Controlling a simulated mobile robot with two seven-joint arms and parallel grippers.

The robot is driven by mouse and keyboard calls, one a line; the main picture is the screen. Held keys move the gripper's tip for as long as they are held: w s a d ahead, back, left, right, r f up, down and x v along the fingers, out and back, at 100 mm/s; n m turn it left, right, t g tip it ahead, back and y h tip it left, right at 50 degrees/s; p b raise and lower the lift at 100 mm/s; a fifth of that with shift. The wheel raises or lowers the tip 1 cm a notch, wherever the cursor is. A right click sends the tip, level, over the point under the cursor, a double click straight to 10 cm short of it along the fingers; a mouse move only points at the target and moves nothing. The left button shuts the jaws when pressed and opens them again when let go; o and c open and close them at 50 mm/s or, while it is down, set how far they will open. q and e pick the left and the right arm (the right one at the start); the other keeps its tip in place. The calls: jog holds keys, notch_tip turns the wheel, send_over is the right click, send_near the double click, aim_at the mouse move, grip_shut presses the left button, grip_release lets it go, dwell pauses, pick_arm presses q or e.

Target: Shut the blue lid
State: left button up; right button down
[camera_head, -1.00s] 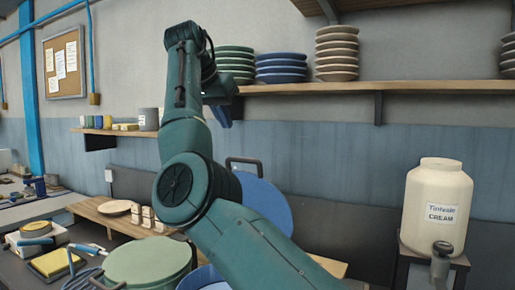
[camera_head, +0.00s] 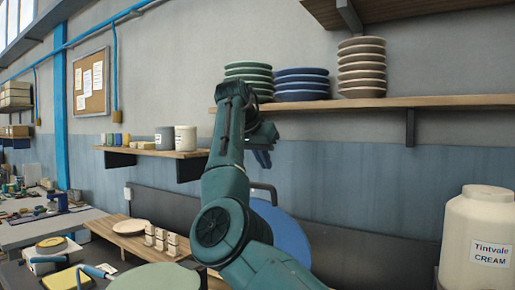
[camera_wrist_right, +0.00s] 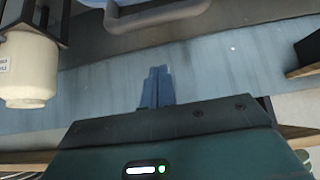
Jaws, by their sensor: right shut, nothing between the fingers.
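The blue lid (camera_head: 290,238) stands raised, tilted up towards the back wall, with a dark grey handle (camera_head: 270,188) at its top edge. My arm hides its left part, and its lower part is out of the picture. My right gripper (camera_head: 263,160) is just above the handle in the head view, shut and empty. In the right wrist view its blue fingers (camera_wrist_right: 157,88) are together, and the lid's handle (camera_wrist_right: 158,18) shows at the top edge, apart from the fingertips. My left gripper is not in view.
A shelf (camera_head: 450,101) with stacked green, blue and tan plates runs above. A low shelf (camera_head: 150,152) holds jars. A pale green round lid (camera_head: 155,277) is at the bottom left. A cream jar (camera_head: 478,240) stands right. Between blue lid and jar it is fairly clear.

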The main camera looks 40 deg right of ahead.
jog(key=f, duration=0.3)
jog(key=shift+a, duration=0.4)
jog(key=shift+s+a+f, duration=0.1)
jog(key=shift+s+a, duration=0.05)
jog(key=shift+a, duration=0.2)
jog(key=shift+s+a+f, duration=0.1)
jog(key=shift+a+f, duration=0.05)
jog(key=shift+f, duration=0.15)
